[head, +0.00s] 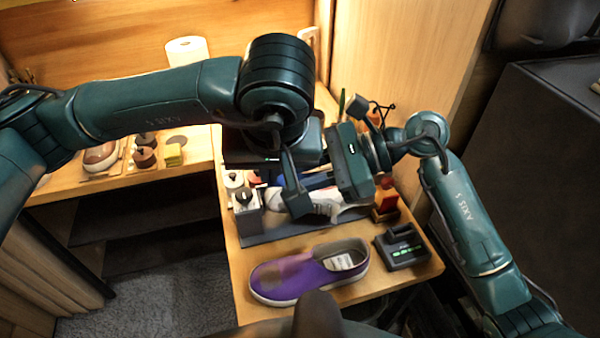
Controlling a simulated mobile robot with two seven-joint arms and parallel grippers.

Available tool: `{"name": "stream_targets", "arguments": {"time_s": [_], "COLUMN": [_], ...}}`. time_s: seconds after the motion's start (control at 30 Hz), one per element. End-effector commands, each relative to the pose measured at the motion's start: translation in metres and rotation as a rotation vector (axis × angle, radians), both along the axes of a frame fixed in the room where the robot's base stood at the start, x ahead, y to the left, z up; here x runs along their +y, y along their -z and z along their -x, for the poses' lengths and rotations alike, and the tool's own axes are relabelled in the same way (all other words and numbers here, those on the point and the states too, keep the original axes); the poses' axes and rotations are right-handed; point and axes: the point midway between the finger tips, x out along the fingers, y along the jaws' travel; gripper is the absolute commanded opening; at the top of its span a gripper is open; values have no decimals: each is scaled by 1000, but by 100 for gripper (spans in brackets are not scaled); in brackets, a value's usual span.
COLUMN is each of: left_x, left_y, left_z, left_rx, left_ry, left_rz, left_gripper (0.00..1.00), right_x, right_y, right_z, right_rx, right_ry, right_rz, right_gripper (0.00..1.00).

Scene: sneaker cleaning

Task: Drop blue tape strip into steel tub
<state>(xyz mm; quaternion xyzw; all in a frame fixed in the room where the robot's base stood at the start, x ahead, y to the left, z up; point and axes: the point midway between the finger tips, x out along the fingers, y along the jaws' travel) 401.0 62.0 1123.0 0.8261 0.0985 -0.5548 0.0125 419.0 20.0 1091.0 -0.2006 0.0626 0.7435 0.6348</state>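My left gripper (292,190) reaches down over the middle of the table, above a white and grey sneaker (322,203). My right gripper (350,160) is close beside it on the right, and the two overlap in the picture. Fingertips of both are largely hidden, so I cannot tell whether they hold anything. A blue patch (318,181) shows between the grippers; I cannot tell whether it is the tape strip. I cannot make out the steel tub for certain; a grey metal container (247,216) with a dark knob stands left of the sneaker.
A purple slip-on shoe (308,273) lies at the table's front edge, with a black device with green lights (402,246) to its right. A dark red block (386,205) stands behind the device. A side shelf at left holds a brown shoe (101,157) and small jars (145,156).

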Motion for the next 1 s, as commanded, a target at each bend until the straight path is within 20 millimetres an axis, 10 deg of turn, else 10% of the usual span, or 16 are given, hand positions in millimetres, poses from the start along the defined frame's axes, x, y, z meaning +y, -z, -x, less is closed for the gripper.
{"name": "stream_targets", "arguments": {"time_s": [0.2,0.53,1.0], "left_x": [-1,-1,-5], "left_y": [1,1,-25], "left_z": [2,1,10], "left_rx": [5,4,-3], "left_ry": [8,5,7], "left_rz": [2,2,1], "left_gripper": [0,27,27], "right_x": [0,0,0], "right_y": [0,0,0], "right_z": [-2,-1,-1], "right_rx": [-2,-2,-1], "right_ry": [6,5,4], "right_rz": [-2,-1,-1], "right_gripper": [0,0,0]}}
